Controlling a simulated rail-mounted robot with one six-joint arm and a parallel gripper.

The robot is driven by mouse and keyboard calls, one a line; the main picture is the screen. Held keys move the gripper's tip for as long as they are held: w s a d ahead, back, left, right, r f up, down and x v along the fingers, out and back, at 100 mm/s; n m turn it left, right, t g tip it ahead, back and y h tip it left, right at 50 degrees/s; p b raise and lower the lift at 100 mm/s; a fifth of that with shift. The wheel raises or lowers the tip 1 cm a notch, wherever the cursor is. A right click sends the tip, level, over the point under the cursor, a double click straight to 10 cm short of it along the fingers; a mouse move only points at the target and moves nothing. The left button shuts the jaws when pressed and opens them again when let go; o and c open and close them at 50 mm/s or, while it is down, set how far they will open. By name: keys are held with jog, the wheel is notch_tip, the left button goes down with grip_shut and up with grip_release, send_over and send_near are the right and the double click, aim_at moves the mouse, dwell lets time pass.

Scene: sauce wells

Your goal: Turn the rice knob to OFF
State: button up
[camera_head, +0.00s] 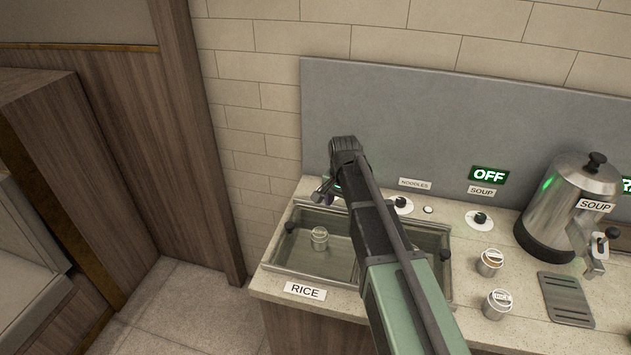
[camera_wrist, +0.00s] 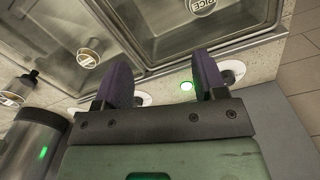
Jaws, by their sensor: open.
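In the wrist view, a white disc with a dark knob (camera_wrist: 232,72), likely the rice knob, shows just right of my right finger, partly covered by it. In the head view my arm hides that knob. Another white knob disc (camera_wrist: 142,99) shows partly behind the left finger. In the head view my gripper (camera_head: 326,191) is over the back left of the counter, behind the wells. The knob's pointer setting cannot be read.
The front RICE label (camera_head: 305,290) marks the left well, which holds a small round container (camera_head: 319,238). The noodles knob (camera_head: 403,204) and soup knob (camera_head: 480,219) are farther right. The soup pot (camera_head: 570,205) stands at right. The grey backsplash (camera_head: 430,120) rises close behind.

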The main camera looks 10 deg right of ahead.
jog(key=w+m, duration=0.8)
jog(key=w, duration=1.3)
jog(key=f+b, duration=0.7)
jog(key=s+f+b, duration=0.1)
jog(key=f+b, duration=0.3)
jog(key=shift+d, duration=0.3)
jog(key=shift+r, duration=0.1)
jog(key=shift+r, duration=0.1)
jog(key=shift+c, duration=0.5)
jog(key=c, duration=0.8)
